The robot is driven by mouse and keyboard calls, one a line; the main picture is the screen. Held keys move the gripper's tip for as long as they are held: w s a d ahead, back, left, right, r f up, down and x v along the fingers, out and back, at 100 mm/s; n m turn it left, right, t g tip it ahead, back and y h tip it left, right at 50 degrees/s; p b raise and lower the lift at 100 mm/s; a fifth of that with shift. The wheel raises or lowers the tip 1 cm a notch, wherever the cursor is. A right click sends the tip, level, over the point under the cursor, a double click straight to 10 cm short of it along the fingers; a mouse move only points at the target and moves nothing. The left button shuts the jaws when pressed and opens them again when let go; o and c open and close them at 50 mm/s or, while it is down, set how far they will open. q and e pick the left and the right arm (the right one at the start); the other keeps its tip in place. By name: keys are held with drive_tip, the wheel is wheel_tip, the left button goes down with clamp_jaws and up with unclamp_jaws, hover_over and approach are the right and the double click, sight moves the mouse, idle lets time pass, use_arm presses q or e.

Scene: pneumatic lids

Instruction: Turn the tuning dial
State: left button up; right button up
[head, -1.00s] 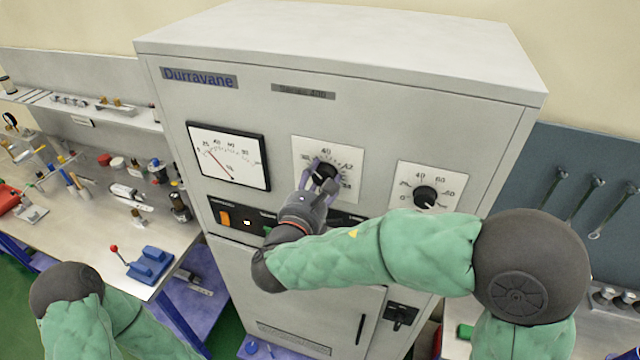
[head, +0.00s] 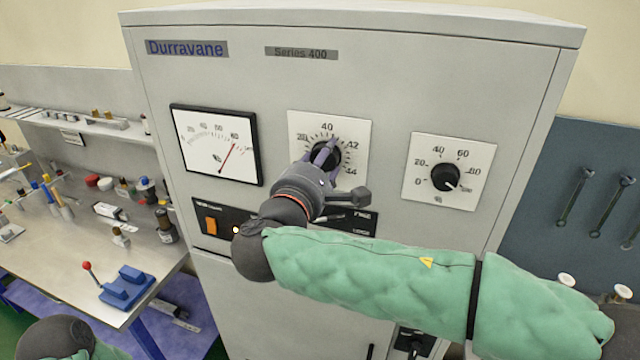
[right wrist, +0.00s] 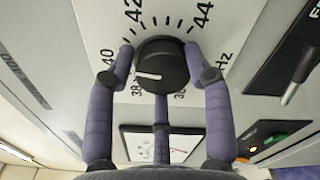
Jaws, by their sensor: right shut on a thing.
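The tuning dial (head: 328,153) is a black knob on a white square plate marked about 38 to 44, on the front of the grey Durravane cabinet. My right gripper (head: 325,157) reaches up to it and is shut on it. In the right wrist view the purple fingers sit around the dial (right wrist: 165,65), with its white mark pointing left, roughly between 38 and 40. My left gripper is out of view; only part of my left arm shows at the lower left.
A needle meter (head: 215,146) left of the dial points up and right. A second black knob (head: 445,177) is on the right. An orange switch (head: 210,224) sits below the meter. A cluttered workbench (head: 60,250) stands at the left and hanging wrenches (head: 573,195) at the right.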

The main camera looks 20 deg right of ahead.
drive_tip(key=m+b, duration=0.4)
drive_tip(key=b, duration=0.1)
drive_tip(key=m+b, duration=0.2)
drive_tip(key=b, duration=0.1)
drive_tip(key=shift+s+d+f, duration=0.15)
drive_tip(key=shift+d, duration=0.15)
drive_tip(key=shift+m+b, duration=1.4)
drive_tip(key=shift+a+f, duration=0.1)
drive_tip(key=o, duration=1.1)
drive_tip(key=shift+d, duration=0.25)
drive_tip(key=shift+a, duration=0.25)
drive_tip(key=v, duration=1.2)
